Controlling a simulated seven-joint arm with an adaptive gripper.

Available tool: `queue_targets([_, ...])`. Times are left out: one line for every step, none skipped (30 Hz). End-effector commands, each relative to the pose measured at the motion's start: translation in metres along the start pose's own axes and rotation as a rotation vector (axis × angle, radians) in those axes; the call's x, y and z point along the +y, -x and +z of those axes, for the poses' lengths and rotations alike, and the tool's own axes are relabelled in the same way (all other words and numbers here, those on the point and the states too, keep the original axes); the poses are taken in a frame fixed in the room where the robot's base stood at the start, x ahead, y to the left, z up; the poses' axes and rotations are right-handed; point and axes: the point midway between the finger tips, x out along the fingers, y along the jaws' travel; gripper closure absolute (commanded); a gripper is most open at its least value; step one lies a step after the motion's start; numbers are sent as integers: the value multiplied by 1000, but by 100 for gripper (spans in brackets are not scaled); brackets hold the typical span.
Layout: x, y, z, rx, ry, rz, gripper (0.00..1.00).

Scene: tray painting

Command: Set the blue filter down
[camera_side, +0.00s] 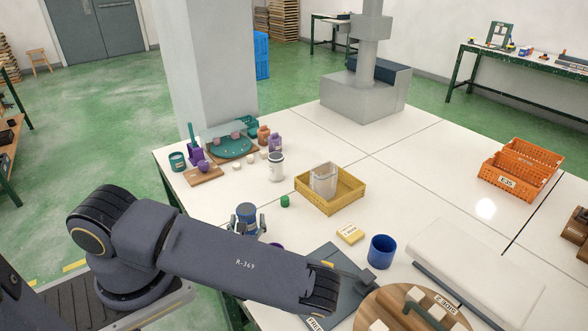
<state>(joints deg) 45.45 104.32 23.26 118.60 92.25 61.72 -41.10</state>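A small blue cylinder (246,211) stands out just behind my arm's long link, left of the yellow crate. Grey finger-like parts that look like my gripper (248,225) flank it on both sides. The link hides their lower part, so I cannot tell whether they touch the cylinder or are closed on it. A larger blue, open-topped cylinder (381,252) stands upright on the white table (400,170), right of the yellow box. I cannot tell for certain which of the two is the blue filter.
A yellow crate (347,200) holds a clear container (323,180). A white jar (276,167) and small green piece (285,201) stand nearby. A yellow box (349,234), dark tray (343,275) and round wooden board (375,312) lie in front. The table's middle right is clear.

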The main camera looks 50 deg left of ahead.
Motion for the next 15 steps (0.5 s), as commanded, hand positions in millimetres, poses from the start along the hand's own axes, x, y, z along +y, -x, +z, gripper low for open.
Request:
queue_targets([0,0,0,0,0,0,17])
queue_targets([0,0,0,0,0,0,17])
queue_targets([0,0,0,0,0,0,17])
queue_targets([0,0,0,0,0,0,17])
queue_targets([0,0,0,0,0,0,17])
queue_targets([0,0,0,0,0,0,17])
queue_targets([0,0,0,0,0,0,17])
queue_targets([0,0,0,0,0,0,17])
queue_targets([0,0,0,0,0,0,17])
queue_targets([0,0,1,0,1,0,17])
queue_targets([0,0,2,0,1,0,17])
queue_targets([0,1,4,1,1,0,17])
queue_targets([-1,4,4,2,2,-1,17])
queue_targets([-1,8,3,2,2,0,17])
queue_targets([-1,15,3,3,1,-1,17])
